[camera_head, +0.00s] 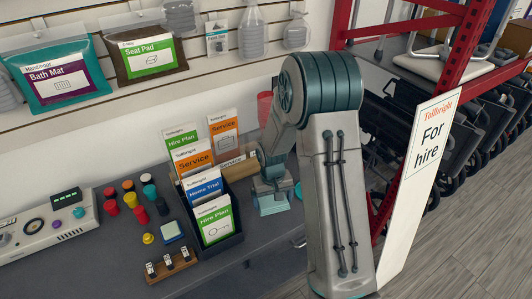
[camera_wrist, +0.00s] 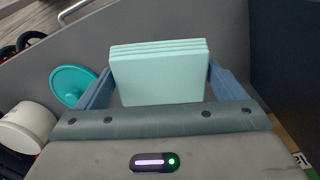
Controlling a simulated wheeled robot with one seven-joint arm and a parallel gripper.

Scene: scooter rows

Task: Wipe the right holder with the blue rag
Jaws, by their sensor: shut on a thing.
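My gripper (camera_wrist: 160,85) is shut on a folded pale blue-green cloth (camera_wrist: 158,78), which looks like the blue rag. The cloth sits between the two blue fingers, its layered top edge showing. In the head view my gripper (camera_head: 272,198) is low over the grey counter, just right of a black leaflet holder (camera_head: 230,243). That holder carries several green, orange and blue leaflets. I cannot tell whether the cloth touches a holder or the counter.
A round teal thing (camera_wrist: 73,86) and a white cylinder (camera_wrist: 26,127) lie left in the wrist view. Several coloured knobs (camera_head: 131,199), a small blue pad (camera_head: 172,230) and a control box (camera_head: 45,226) are left of the holder. A red rack (camera_head: 440,78) stands right.

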